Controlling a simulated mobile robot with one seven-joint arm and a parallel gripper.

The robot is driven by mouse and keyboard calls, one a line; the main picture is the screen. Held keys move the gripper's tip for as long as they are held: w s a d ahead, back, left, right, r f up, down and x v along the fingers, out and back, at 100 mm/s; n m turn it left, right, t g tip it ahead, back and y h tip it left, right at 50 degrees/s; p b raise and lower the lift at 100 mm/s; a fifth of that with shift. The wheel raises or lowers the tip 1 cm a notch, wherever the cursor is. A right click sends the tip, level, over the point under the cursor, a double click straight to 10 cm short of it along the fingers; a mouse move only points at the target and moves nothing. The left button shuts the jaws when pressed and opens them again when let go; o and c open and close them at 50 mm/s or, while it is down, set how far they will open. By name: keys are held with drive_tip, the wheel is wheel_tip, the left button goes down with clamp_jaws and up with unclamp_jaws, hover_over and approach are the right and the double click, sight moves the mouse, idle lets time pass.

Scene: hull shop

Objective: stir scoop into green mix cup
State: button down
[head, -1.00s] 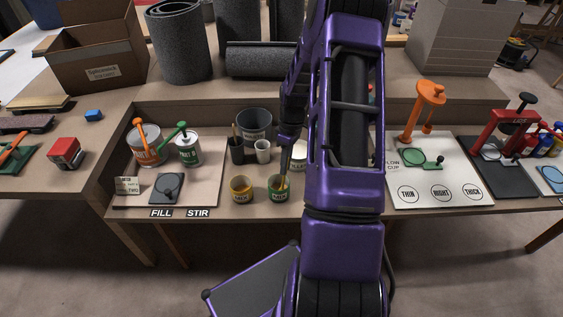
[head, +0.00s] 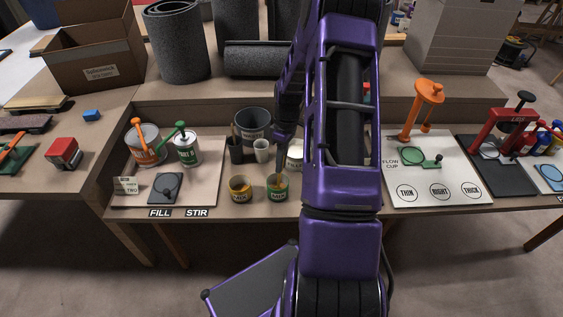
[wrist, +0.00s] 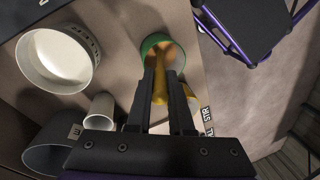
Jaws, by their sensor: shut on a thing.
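The green mix cup (head: 278,189) stands on the bench in front of my arm, and its green rim (wrist: 147,43) shows at the top of the wrist view. My gripper (wrist: 163,84) is shut on the ochre scoop (wrist: 159,90), which points down from between the fingers. The scoop's far end lies inside the green cup's rim in the wrist view. Whether it touches the bottom is hidden. In the head view my gripper is above and behind the cup, partly lost against the dark arm.
A yellow cup (head: 240,190) stands just left of the green cup. Behind are a white cup (head: 261,152), a dark cup (head: 236,154), a dark bucket (head: 254,122) and a white tub (wrist: 52,62). A board with paint cans (head: 187,150) lies left.

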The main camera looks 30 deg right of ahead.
wheel_tip(320, 180, up, 7)
drive_tip(key=d+p, duration=0.1)
drive_tip(key=p, duration=0.3)
drive_tip(key=shift+w, duration=0.3)
drive_tip(key=shift+d, duration=0.1)
idle(0.5)
wheel_tip(320, 180, up, 5)
drive_tip(key=p, duration=0.3)
drive_tip(key=shift+p, duration=0.3)
